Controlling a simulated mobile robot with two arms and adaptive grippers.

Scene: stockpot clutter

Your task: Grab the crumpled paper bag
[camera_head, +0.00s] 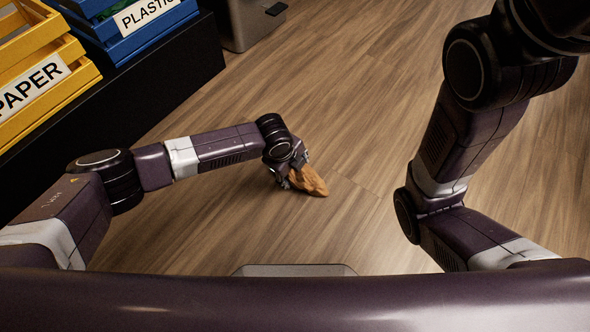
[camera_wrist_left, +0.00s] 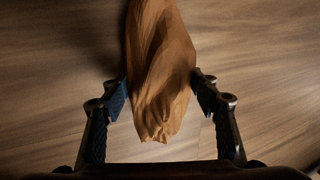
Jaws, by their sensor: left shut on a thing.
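The crumpled paper bag (camera_head: 311,183) is brown and lies on the wooden floor in the middle of the head view. My left gripper (camera_head: 287,181) is at its left end, low at the floor. In the left wrist view the bag (camera_wrist_left: 160,70) stands between the two fingers of my left gripper (camera_wrist_left: 160,95), which are shut on its sides. The bag's near end reaches down between the fingers, and its far end runs out of the top of that view. My right arm shows at the right of the head view, but its gripper is not in view.
A yellow crate labelled PAPER (camera_head: 72,50) and a blue crate labelled PLASTIC (camera_head: 105,38) stand on a black stand (camera_head: 150,90) at the upper left. A grey bin (camera_head: 243,25) is at the top. The floor (camera_head: 360,110) around the bag is clear.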

